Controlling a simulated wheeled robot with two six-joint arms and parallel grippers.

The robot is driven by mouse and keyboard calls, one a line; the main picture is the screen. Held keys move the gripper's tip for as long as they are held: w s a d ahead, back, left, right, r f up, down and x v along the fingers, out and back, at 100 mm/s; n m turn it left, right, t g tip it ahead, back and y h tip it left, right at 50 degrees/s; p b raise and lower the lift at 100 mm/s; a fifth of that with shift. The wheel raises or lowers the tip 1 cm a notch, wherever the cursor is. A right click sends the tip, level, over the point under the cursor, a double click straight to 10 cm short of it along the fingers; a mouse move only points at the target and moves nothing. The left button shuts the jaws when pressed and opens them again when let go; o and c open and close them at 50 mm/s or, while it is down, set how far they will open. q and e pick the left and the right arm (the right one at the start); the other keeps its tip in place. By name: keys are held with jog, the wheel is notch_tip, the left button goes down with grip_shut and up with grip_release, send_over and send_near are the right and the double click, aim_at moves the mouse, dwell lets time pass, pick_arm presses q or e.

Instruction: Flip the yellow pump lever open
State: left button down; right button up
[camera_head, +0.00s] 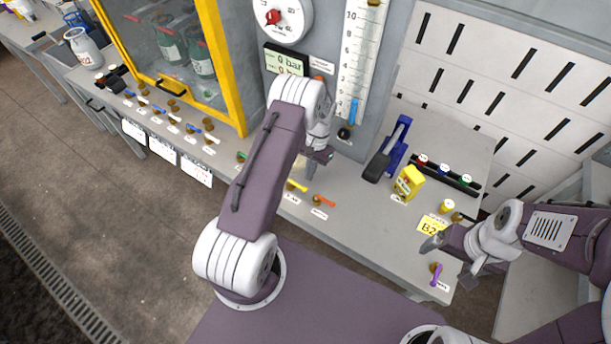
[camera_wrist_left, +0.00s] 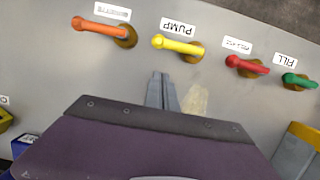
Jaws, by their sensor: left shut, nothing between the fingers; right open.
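The yellow pump lever (camera_head: 296,187) is on the grey bench top in the head view. In the left wrist view, the yellow lever (camera_wrist_left: 178,44) points left from its brass base, beside an upside-down PUMP label (camera_wrist_left: 179,27). My left gripper (camera_wrist_left: 161,80) is shut and empty, its fingertips apart from the lever in the picture. In the head view my left arm partly hides this gripper. My right gripper (camera_head: 432,243) is open at the bench's right end, near the yellow B2 label.
An orange lever (camera_wrist_left: 100,27) is left of the pump lever in the wrist view. A red lever (camera_wrist_left: 246,66) and a green lever (camera_wrist_left: 300,80) are on its right. A blue lever device (camera_head: 388,150) and a yellow box (camera_head: 408,183) stand farther right on the bench.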

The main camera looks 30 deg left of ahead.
aim_at(297, 185)
pick_arm(q)
jog(key=shift+s+a+r+p, duration=0.1)
jog(key=shift+s+r+p, duration=0.15)
jog(key=shift+s, duration=0.5)
jog(key=shift+s+r+p, duration=0.15)
jog(key=shift+s+r, duration=0.15)
jog(key=shift+s, duration=0.45)
jog(key=shift+w+f, duration=0.1)
